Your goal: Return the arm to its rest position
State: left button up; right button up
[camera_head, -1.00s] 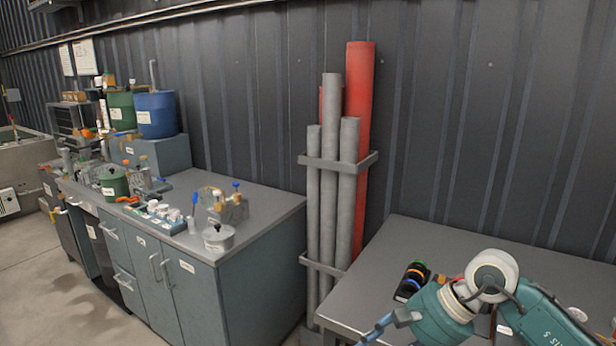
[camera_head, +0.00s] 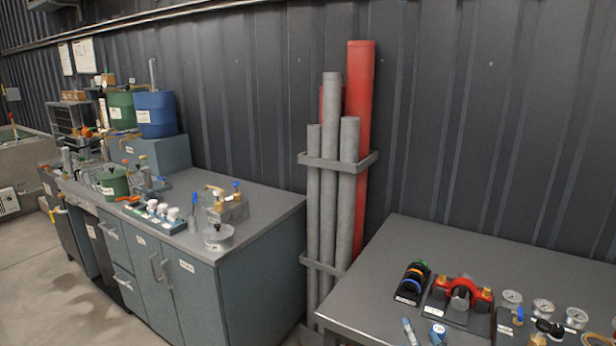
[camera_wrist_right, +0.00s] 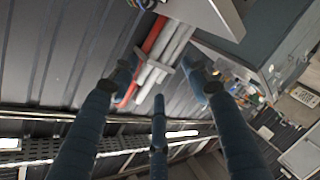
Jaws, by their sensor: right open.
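My right gripper (camera_wrist_right: 162,85) shows in the right wrist view with its fingers spread apart and nothing between them. Beyond the fingers are the wall, the pipes and the bench, seen upside down and at a distance. Neither gripper and no part of my arms shows in the head view. The right-hand table (camera_head: 365,285) stands clear of any arm there. My left gripper is in neither current view.
The table holds a red clamp-like fitting (camera_head: 461,291), a stack of coloured rings (camera_head: 412,280) and several gauges (camera_head: 543,306). Pipes (camera_head: 330,190) stand in a wall rack (camera_head: 340,161). A cluttered workbench (camera_head: 262,200) is at the left. The floor at the lower left is free.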

jog(key=s+d+f+m+g, duration=0.2)
jog(key=s+f+m+g, duration=0.45)
jog(key=s+f, duration=0.65)
jog(key=s+a+f+m+g, duration=0.3)
jog(key=s+f+g, duration=0.4)
jog(key=s, duration=0.7)
notch_tip(320, 180, down, 27)
jog(key=s, duration=0.2)
jog(key=s+d+f+g, duration=0.1)
jog(key=s+d+f, duration=0.2)
jog(key=s+f, duration=1.3)
jog(key=shift+s+d+f+y, duration=0.15)
jog(key=shift+s+f+y, duration=0.2)
jog(key=shift+f, duration=0.1)
jog(key=shift+g, duration=0.25)
